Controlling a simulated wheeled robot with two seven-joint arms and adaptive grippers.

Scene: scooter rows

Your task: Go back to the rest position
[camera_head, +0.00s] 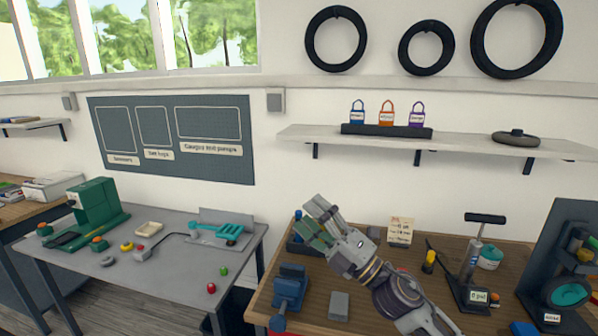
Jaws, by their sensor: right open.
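My right gripper (314,221) is open, raised above the wooden workbench (381,298), with its fingers pointing up and to the left. Nothing can be made out between its fingers. My right arm comes in from the lower right and hides part of the bench and a dark tray (296,246) behind it. My left gripper is not in view.
A blue vise (290,287), a grey block (339,306), a note card (400,231) and a pump (473,270) stand on the bench. A shelf (470,143) with several padlocks hangs above. A grey table (170,275) with a green machine (97,208) stands left, beyond a gap.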

